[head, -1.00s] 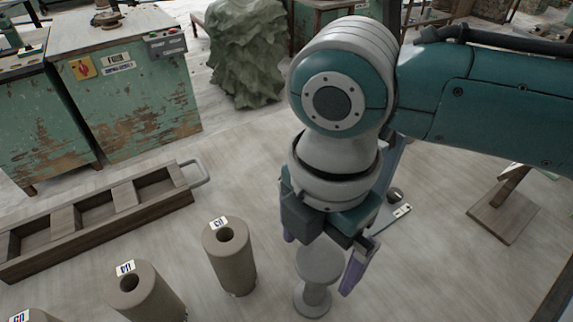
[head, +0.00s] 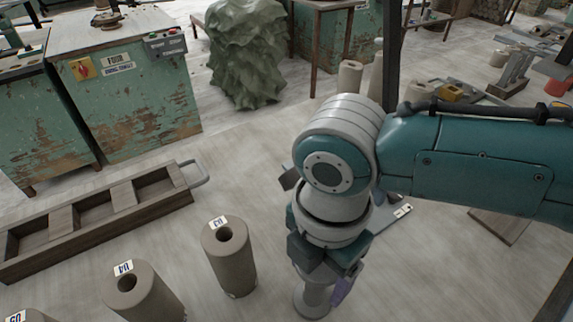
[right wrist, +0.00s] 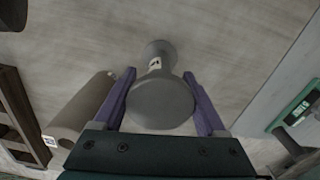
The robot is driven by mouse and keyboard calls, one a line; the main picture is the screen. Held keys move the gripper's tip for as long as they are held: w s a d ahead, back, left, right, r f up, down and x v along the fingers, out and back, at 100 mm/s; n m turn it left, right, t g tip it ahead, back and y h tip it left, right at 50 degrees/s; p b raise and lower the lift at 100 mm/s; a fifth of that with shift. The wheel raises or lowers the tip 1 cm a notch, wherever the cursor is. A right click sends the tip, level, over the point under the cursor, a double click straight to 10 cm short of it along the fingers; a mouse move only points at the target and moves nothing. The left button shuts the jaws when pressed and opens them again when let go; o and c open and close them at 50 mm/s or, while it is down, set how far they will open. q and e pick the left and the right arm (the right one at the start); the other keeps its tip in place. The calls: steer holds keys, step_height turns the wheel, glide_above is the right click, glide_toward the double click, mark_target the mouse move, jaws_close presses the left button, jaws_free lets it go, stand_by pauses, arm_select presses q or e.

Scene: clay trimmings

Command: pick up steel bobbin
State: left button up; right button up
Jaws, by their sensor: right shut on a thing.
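The steel bobbin (head: 311,303) is a grey spool with wide round ends, standing upright on the pale floor in the head view. Its upper end is hidden behind my right gripper (head: 319,284), which is over it from above. In the right wrist view the bobbin's near disc (right wrist: 161,104) sits between the purple fingers of my right gripper (right wrist: 162,100), with the narrow waist and a small label beyond. The right gripper is shut on the bobbin. My left gripper is not in view.
Brown cylinders with labels stand left of the bobbin, the nearest (head: 230,262) close by. A wooden tray with compartments (head: 110,213) lies further left. Behind are a green cabinet (head: 140,95) and a covered heap (head: 243,50). A flat metal piece (head: 397,212) lies behind the arm.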

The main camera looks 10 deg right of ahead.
jaws_close()
stand_by(0.3)
steer(key=shift+r, duration=0.15)
